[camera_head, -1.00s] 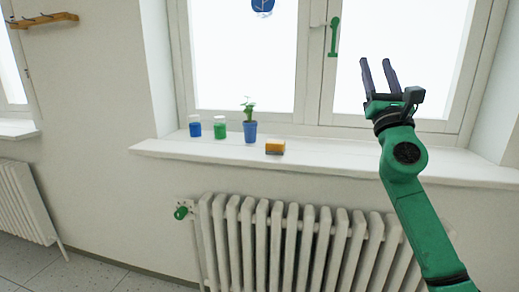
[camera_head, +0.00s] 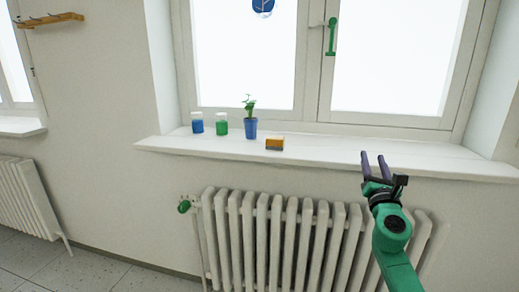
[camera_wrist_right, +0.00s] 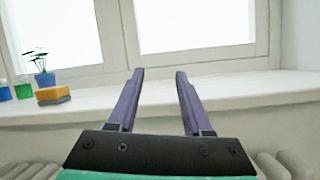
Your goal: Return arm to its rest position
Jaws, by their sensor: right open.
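My right arm is green, and its gripper (camera_head: 374,156) has two purple fingers. In the head view it is in front of the right part of the windowsill, above the radiator. In the right wrist view the fingers (camera_wrist_right: 158,74) stand apart with nothing between them, pointing toward the sill and window. The gripper is open and empty and appears apart from the sill. My left gripper is not in view.
The white windowsill (camera_head: 330,156) holds a blue jar (camera_head: 197,123), a green jar (camera_head: 222,126), a plant in a blue pot (camera_head: 250,128) and a yellow-brown block (camera_head: 274,143). A white radiator (camera_head: 275,240) stands below. The sill's right part is clear.

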